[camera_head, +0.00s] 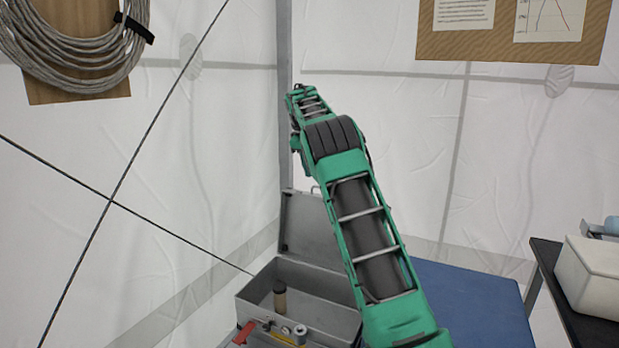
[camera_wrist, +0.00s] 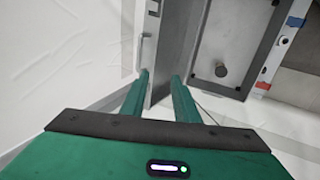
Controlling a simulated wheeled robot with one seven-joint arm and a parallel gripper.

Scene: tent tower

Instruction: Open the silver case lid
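The silver case (camera_head: 248,304) stands open at the lower middle of the head view. Its lid (camera_head: 300,222) is raised roughly upright at the back, partly hidden by my arm. In the wrist view the lid (camera_wrist: 165,62) shows edge-on with its handle (camera_wrist: 141,50) on the left side. The open case (camera_wrist: 208,50) lies to its right. My gripper (camera_wrist: 160,76) has its two green fingers apart, with the lid showing in the gap between them. I cannot tell whether either finger touches the lid. The fingers are not clearly visible in the head view.
A small dark-topped cylinder (camera_head: 280,297) stands inside the case. A red item (camera_head: 243,333) and other small things lie in front of it. A blue surface (camera_head: 470,300) is to the right, then a dark table (camera_head: 548,262) with a white box (camera_head: 592,278). White tent walls stand close behind.

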